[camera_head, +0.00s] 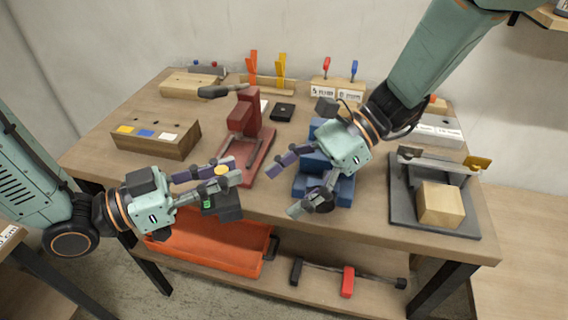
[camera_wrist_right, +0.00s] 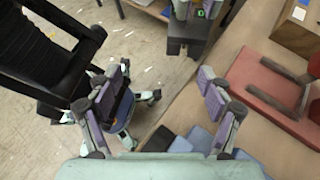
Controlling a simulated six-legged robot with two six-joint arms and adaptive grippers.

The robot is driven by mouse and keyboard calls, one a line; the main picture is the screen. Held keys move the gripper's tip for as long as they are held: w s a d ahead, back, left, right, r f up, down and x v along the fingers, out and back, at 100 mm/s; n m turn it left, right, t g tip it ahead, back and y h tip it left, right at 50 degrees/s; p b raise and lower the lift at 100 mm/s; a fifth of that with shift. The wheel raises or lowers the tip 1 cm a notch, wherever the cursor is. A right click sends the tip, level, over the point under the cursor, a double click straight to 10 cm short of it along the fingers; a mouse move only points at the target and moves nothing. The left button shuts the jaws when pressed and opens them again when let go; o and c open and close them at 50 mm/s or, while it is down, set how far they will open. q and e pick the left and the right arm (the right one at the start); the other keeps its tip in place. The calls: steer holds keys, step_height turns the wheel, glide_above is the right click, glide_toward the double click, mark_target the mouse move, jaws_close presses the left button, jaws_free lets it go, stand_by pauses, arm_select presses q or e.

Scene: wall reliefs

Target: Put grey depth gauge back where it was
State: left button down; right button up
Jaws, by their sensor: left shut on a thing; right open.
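My left gripper (camera_head: 230,173) is shut on the grey depth gauge (camera_head: 224,207), a dark grey block with a small green display. A yellow round part shows between the fingers. The gripper holds it in front of the table's front edge, above the orange bin. The gauge also shows in the right wrist view (camera_wrist_right: 187,47), near the top, past the table edge. My right gripper (camera_head: 289,184) is open and empty, in front of the blue vise-like block (camera_head: 313,182). Its two fingers stand apart in the right wrist view (camera_wrist_right: 165,92).
A red stand (camera_head: 243,123) with a base sits mid-table. A wooden block with coloured labels (camera_head: 157,137) is at left. A grey tray (camera_head: 460,222) with a wooden cube is at right. Tool racks line the back. An orange bin (camera_head: 210,247) and a clamp (camera_head: 348,280) lie below.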

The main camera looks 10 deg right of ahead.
mark_target(229, 195)
arm_select(q)
steer(key=shift+s, duration=0.1)
arm_select(e)
steer(key=shift+m+t+y, duration=0.5)
steer(key=shift+t+y, duration=0.1)
steer(key=shift+y, duration=0.3)
steer(key=a+f, duration=0.1)
steer(key=a, duration=0.5)
steer(key=w+a+f, duration=0.1)
steer(key=a, duration=0.3)
steer(key=shift+f, duration=0.3)
steer(key=shift+a+f, duration=0.25)
steer(key=shift+a, duration=0.4)
steer(key=shift+s, duration=0.1)
steer(key=c, duration=1.4)
arm_select(q)
steer(key=c, duration=1.2)
jaws_free()
arm_select(e)
steer(key=shift+c, duration=0.4)
arm_select(q)
steer(key=shift+o, duration=0.2)
steer(key=shift+a, duration=0.1)
